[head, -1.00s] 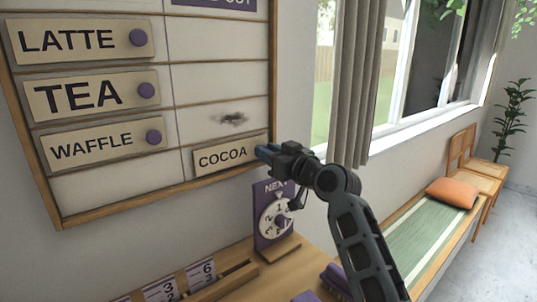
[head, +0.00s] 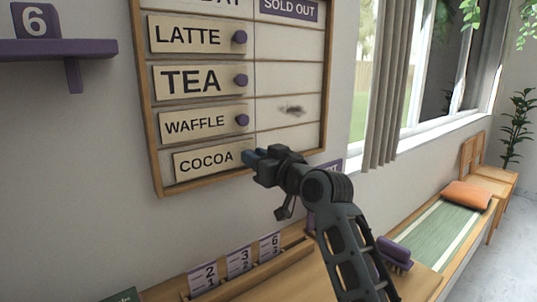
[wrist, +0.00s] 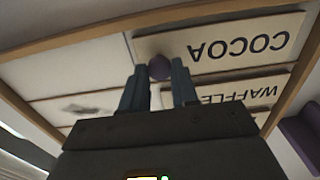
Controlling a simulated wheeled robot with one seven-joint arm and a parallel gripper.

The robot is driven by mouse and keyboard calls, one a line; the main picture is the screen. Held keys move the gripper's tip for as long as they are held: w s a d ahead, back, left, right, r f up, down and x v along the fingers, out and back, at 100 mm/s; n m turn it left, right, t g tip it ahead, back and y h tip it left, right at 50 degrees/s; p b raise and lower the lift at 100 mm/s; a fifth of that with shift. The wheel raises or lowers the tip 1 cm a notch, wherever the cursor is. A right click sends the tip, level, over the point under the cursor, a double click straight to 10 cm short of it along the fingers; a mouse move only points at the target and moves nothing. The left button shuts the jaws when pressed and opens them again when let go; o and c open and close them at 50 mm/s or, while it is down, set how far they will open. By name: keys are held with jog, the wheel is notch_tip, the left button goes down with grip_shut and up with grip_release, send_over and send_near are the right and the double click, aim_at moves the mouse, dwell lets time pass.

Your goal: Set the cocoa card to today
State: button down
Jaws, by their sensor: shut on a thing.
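The cocoa card (head: 205,160) is a beige card lettered COCOA, in the bottom row of the left column, under the waffle card (head: 195,124). It looks slightly tilted in the head view. My gripper (head: 252,158) is at its right end, shut on the card's purple knob. In the wrist view the cocoa card (wrist: 237,47) appears upside down, with the purple knob (wrist: 159,68) between my fingertips (wrist: 158,72). The menu board (head: 290,137) has a sold-out column on the right, with no card in its visible rows. I cannot tell whether the card's back touches the board.
The latte (head: 187,34) and tea (head: 192,80) cards sit above in the left column. A dark smudge (head: 291,109) marks the right column. Below are a counter with number cards (head: 239,262) and a purple brush (head: 394,252). A purple shelf (head: 60,47) is at left.

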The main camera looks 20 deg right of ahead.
jog(key=shift+s+a, duration=0.2)
jog(key=shift+a, duration=0.4)
jog(key=shift+s+a, duration=0.15)
jog(key=shift+a, duration=0.4)
jog(key=c, duration=0.9)
grip_release()
jog(key=shift+s+d, duration=0.1)
jog(key=shift+s, duration=0.05)
jog(key=b+v, duration=0.1)
jog(key=v, duration=0.6)
jog(key=shift+s, duration=0.25)
